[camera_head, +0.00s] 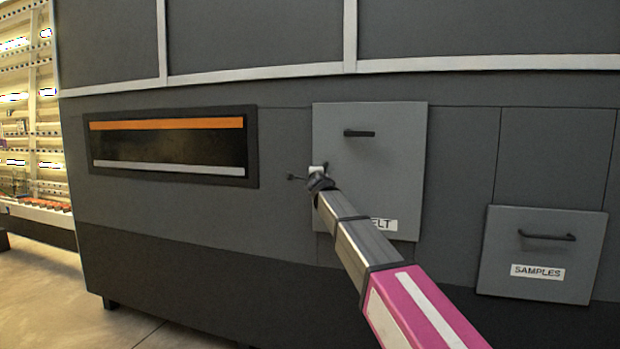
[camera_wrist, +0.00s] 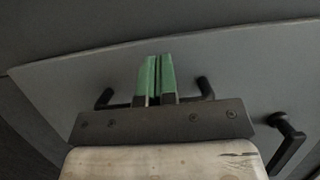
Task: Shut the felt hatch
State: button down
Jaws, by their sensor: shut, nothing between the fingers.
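The felt hatch (camera_head: 375,190) is a square grey panel with a black bar handle (camera_head: 359,133) near its top. My gripper (camera_head: 318,170) is at the left edge of the panel, below and left of the handle. In the wrist view the green fingers (camera_wrist: 155,75) are together and empty, in front of a grey panel (camera_wrist: 235,60). A black handle-like part (camera_wrist: 288,135) shows at the right there. I cannot tell whether the fingertips touch the panel or how far the hatch stands open.
A samples hatch (camera_head: 545,245) with its own black handle is on the right. A dark slot with an orange strip (camera_head: 165,124) is on the left of the machine front. A lit rack (camera_head: 30,110) stands at far left. Floor (camera_head: 50,290) is clear at lower left.

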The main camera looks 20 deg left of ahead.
jog(key=s, duration=1.1)
jog(key=s+d+f+n+g+h, duration=0.2)
jog(key=d+f+n+g+h, duration=0.5)
jog(key=d+f, duration=2.5)
jog(key=s+d+f+n+g, duration=0.3)
jog(key=s+d+f+g, duration=0.2)
jog(key=s+f, duration=0.5)
jog(key=s+d+f+n+g+y, duration=0.1)
jog(key=s+d+f+n+g, duration=0.3)
jog(key=s+d+f, duration=0.6)
notch_tip(320, 180, down, 2)
jog(key=shift+s+d+g, duration=0.25)
jog(key=shift+s+g, duration=0.2)
jog(key=shift+g, duration=0.15)
